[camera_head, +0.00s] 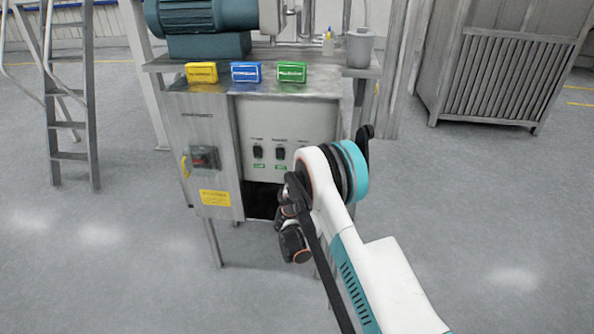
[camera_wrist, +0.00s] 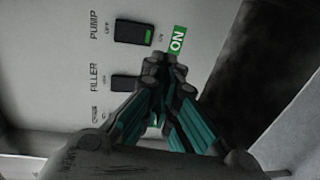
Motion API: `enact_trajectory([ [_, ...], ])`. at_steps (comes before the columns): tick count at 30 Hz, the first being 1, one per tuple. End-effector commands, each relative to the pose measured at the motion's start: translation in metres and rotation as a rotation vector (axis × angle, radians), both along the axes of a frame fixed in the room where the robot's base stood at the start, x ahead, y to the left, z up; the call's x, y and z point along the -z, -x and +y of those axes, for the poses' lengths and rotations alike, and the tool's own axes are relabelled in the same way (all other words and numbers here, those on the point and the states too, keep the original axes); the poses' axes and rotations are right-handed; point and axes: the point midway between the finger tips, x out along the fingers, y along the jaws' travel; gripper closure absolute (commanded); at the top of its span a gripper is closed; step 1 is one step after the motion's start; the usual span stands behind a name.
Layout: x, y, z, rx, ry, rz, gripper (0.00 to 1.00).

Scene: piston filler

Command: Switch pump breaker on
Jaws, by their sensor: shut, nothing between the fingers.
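The control panel (camera_head: 290,118) is on the front of the steel cabinet. In the wrist view, the black pump breaker (camera_wrist: 134,32) shows a green patch at its ON end, beside a green ON label (camera_wrist: 176,41). The filler breaker (camera_wrist: 124,82) is below it in that view, partly covered by my fingers. My gripper (camera_wrist: 160,66) is shut and empty, its tips close to the pump breaker's ON end; I cannot tell whether they touch. In the head view my arm hides the pump breaker, while two other black breakers (camera_head: 258,152) (camera_head: 280,153) show.
Yellow (camera_head: 201,72), blue (camera_head: 246,72) and green (camera_head: 291,72) boxes stand on the cabinet top beside a grey pot (camera_head: 359,48).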

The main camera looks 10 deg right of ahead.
Motion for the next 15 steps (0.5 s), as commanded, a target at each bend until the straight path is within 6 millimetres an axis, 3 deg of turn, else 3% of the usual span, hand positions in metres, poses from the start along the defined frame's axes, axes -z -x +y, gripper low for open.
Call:
enact_trajectory([
  [6, 0.003, 0.034, 0.012, -0.002, 0.000, -0.001, 1.00],
  [15, 0.006, 0.048, 0.017, -0.001, 0.000, 0.000, 1.00],
])
